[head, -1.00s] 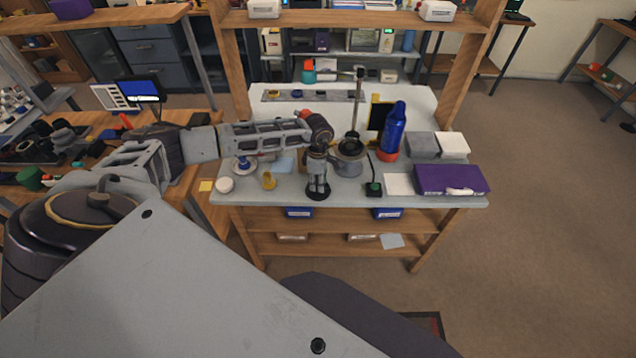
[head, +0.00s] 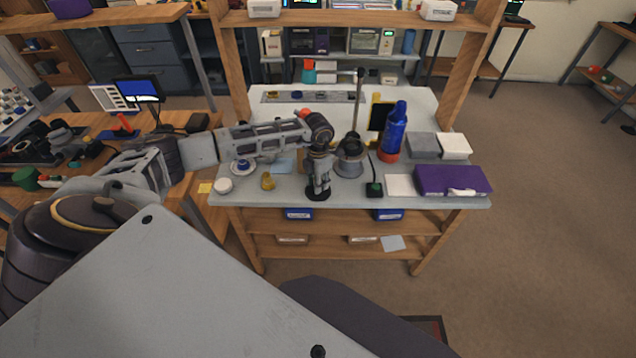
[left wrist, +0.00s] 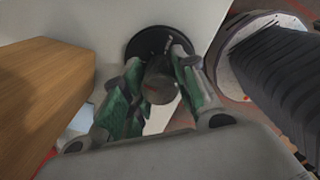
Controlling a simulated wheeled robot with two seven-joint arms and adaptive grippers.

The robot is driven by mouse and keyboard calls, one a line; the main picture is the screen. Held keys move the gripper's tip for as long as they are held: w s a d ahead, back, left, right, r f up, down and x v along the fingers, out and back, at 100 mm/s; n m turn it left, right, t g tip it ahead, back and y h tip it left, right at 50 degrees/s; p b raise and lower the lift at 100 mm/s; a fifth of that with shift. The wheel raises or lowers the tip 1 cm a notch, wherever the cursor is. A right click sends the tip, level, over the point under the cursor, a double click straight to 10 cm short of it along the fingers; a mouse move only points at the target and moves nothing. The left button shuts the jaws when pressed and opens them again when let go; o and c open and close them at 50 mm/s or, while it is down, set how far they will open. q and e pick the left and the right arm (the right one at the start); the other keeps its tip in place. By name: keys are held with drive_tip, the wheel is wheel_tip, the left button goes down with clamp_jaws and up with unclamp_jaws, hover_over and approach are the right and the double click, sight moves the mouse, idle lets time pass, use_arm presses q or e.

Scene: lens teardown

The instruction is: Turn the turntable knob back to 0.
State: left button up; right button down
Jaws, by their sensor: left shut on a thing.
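My left gripper (head: 318,190) is at the front edge of the grey workbench, pointing down. In the left wrist view its green-padded fingers (left wrist: 160,95) are shut on a dark round knob (left wrist: 161,82), which stands on a black disc (left wrist: 150,40). The black disc also shows under the fingertips in the head view (head: 318,195). The knob's marks and its 0 are not readable. Behind and right of the gripper is a round grey turntable-like stand (head: 349,167) with a dark part on top. My right gripper is not in view.
A tall thin post (head: 357,100) stands behind the stand. A blue bottle (head: 394,132) is to its right, and a black button box (head: 374,188) is close to the gripper's right.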

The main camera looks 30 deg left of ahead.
use_arm(q)
drive_tip(key=shift+n, duration=0.8)
drive_tip(key=o, duration=1)
drive_tip(key=shift+r, duration=0.1)
drive_tip(key=shift+r, duration=5.95)
